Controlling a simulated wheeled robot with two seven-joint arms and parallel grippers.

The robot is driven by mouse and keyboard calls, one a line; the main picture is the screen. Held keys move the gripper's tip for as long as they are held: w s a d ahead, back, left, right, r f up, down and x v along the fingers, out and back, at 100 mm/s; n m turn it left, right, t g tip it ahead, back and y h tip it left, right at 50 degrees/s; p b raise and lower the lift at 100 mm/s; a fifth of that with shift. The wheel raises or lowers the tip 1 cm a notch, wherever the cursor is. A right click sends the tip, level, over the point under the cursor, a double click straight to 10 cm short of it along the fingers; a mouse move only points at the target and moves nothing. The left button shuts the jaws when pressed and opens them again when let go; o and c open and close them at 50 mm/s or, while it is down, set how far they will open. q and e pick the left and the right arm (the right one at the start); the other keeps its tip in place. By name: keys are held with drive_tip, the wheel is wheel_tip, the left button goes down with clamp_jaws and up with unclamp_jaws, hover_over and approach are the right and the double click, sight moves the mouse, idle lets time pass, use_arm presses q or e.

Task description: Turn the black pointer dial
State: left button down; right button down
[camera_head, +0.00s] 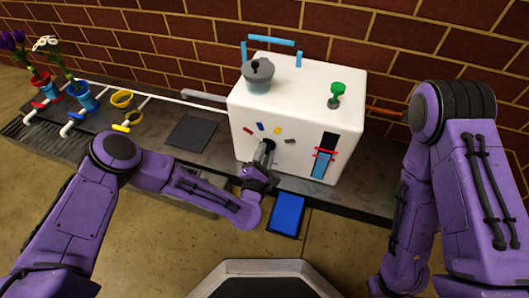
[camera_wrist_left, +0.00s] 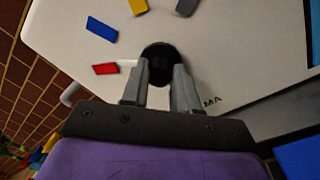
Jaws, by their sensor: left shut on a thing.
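The black pointer dial (camera_head: 268,146) is on the front of a white box (camera_head: 300,97). It also shows in the left wrist view (camera_wrist_left: 160,62) as a round black knob. My left gripper (camera_head: 264,152) is shut on the dial, with one finger on each side in the left wrist view (camera_wrist_left: 160,85). Red (camera_wrist_left: 105,69), blue (camera_wrist_left: 101,29), yellow (camera_wrist_left: 138,6) and grey (camera_wrist_left: 187,7) marks lie around the dial. The pointer's direction is hidden. My right arm is at the right, and its gripper is out of view.
A grey pot (camera_head: 258,78) and a green knob (camera_head: 337,92) are on top of the box, by a blue handle (camera_head: 272,41). A blue gauge with a red slider (camera_head: 325,153) is on its front. A blue pad (camera_head: 287,215) lies below. Flower pots stand left.

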use_arm(q)
drive_tip(key=shift+r+m+p, duration=0.15)
drive_tip(key=shift+m+p, duration=0.25)
drive_tip(key=shift+m, duration=1.1)
drive_tip(key=m+p, duration=0.2)
drive_tip(key=m, duration=0.3)
drive_tip(key=m+p, duration=0.2)
drive_tip(key=m, duration=0.4)
drive_tip(key=shift+f+h, duration=0.2)
drive_tip(key=shift+h, duration=0.1)
use_arm(e)
drive_tip(key=w+r+m+t, duration=0.1)
drive_tip(key=w+a+r+m+t, duration=0.1)
drive_tip(key=w+r+m+t, duration=0.1)
drive_tip(key=w, duration=0.1)
drive_tip(key=shift+w+a+r+m+t+h, duration=0.1)
drive_tip(key=shift+a+r+m+t+h, duration=0.2)
drive_tip(key=shift+a+r+m+h, duration=0.1)
use_arm(q)
drive_tip(key=shift+p, duration=0.3)
use_arm(e)
drive_tip(key=shift+w, duration=0.15)
use_arm(q)
drive_tip(key=c, duration=0.8)
unclamp_jaws()
drive_tip(key=shift+c, duration=0.2)
